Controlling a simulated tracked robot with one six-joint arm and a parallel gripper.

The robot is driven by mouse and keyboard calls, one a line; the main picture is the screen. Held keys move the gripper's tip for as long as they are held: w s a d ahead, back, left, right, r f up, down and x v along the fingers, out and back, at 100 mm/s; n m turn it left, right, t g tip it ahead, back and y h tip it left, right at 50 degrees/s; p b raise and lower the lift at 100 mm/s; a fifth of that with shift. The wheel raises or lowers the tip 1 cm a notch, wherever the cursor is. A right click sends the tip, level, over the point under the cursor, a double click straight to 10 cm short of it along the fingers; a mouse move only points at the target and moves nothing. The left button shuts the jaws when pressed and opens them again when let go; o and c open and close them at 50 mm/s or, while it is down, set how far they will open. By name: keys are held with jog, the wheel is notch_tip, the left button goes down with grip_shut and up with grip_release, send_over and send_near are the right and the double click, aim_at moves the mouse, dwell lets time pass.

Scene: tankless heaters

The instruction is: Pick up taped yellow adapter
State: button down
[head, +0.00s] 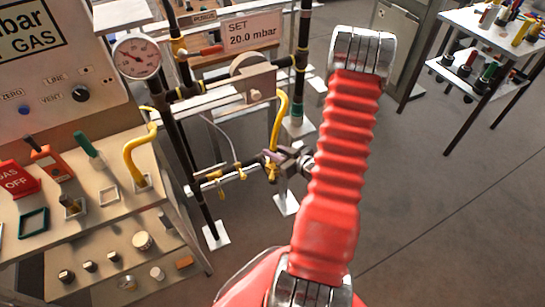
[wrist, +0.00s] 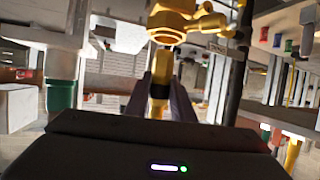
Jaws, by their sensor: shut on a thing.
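My gripper (wrist: 160,98) is shut, its two dark purplish fingers on either side of a small yellow piece with a dark band, which looks like the taped yellow adapter (wrist: 159,88). In the wrist view the piece stands upright between the fingers, just below a brass fitting (wrist: 172,25); I cannot tell if they touch. In the head view my gripper (head: 277,160) is beside the pipe rig, partly hidden by my red arm, near a yellow hose (head: 279,120). The adapter is too small there to make out clearly.
A pipe rig with a pressure gauge (head: 137,58) and a sign reading SET 20.0 mbar (head: 252,31) stands close by. A sloped control panel (head: 100,205) is at left. A table with tools (head: 490,30) is at upper right. The floor (head: 450,220) at right is clear.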

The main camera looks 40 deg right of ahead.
aim_at(273, 146)
jog(key=shift+r, duration=2.9)
